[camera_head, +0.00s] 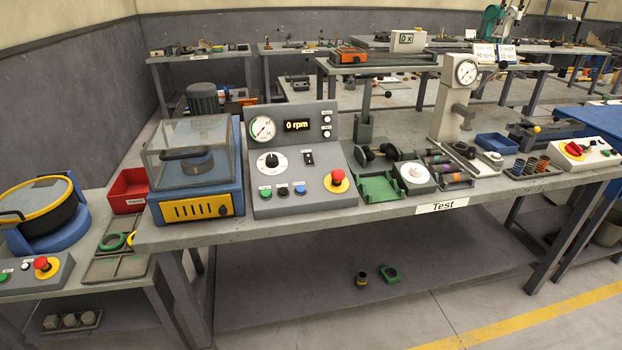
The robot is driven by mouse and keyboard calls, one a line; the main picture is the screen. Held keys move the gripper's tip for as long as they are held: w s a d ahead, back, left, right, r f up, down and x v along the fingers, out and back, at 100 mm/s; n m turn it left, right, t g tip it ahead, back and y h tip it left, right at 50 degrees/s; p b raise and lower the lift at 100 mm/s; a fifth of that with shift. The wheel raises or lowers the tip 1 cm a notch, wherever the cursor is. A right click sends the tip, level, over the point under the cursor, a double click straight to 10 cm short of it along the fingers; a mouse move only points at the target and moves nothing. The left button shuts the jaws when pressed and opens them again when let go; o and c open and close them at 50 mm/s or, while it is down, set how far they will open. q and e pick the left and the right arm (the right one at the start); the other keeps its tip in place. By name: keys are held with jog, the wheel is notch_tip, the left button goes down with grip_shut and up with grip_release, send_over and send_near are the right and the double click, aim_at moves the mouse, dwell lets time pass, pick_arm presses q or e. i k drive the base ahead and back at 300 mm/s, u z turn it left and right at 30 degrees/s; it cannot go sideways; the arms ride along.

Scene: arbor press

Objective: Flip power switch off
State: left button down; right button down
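A grey control panel (290,165) stands on the test bench, with a display reading "0 rpm". A small dark switch (308,158) sits on its face, right of a black rotary knob (272,161). I cannot tell the switch's position at this size. At the far right of the bench, a pale box (595,157) carries a red handle on a yellow plate (574,149); which way the handle is set is unclear. I cannot tell which of these is the power switch. Neither of my grippers is in view.
The panel's front has several push buttons and a red emergency stop (337,180). A blue machine with a clear cover (195,165) stands close on its left. A green fixture (377,187) and a press (455,100) are to the right.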

aim_at(308, 157)
jog(key=k, duration=0.5)
jog(key=u, duration=0.9)
jog(key=i, duration=1.9)
jog(key=z, duration=0.75)
